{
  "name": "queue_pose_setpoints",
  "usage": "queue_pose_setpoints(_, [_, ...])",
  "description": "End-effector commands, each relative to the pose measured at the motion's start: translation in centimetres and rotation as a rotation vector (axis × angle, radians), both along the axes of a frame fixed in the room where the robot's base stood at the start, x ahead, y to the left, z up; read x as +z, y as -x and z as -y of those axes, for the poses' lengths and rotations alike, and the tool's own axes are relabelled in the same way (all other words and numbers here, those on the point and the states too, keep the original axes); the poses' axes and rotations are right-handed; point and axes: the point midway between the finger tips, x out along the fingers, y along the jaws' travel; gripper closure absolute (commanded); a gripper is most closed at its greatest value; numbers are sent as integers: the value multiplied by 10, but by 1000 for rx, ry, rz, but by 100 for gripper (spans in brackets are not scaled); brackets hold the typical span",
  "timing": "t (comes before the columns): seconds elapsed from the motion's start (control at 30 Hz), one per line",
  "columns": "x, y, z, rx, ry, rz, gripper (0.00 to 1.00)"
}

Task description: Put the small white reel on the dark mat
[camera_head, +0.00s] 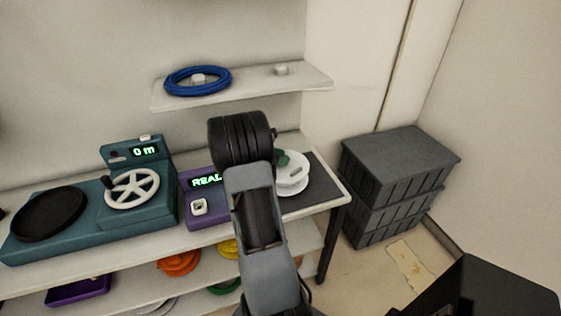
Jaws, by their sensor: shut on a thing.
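The small white reel (293,180) shows just right of my dark wrist, with white flanges and a bit of green at its upper left. My gripper (275,158) is shut on the reel; its fingers are mostly hidden behind my arm. The dark mat (325,182) lies at the right end of the table top, and the reel overlaps its left part in the picture. I cannot tell whether the reel touches the mat or hangs just above it.
A purple box (206,214) with a lit display and a teal machine (88,222) with a white spoked wheel stand left of my arm. A shelf (240,88) above carries a blue coil (197,81). Coloured reels lie below. Grey crates (396,165) stand right of the table.

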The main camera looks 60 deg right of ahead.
Motion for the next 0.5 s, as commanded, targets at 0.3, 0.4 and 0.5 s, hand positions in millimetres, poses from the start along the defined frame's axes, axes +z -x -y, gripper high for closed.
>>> queue_pose_setpoints(0.3, [-14, 0, 0, 1, 2, 1, 100])
queue_pose_setpoints(0.4, [-15, 0, 0, 1, 2, 1, 100])
queue_pose_setpoints(0.5, [-19, 0, -1, 2, 1, 0, 100])
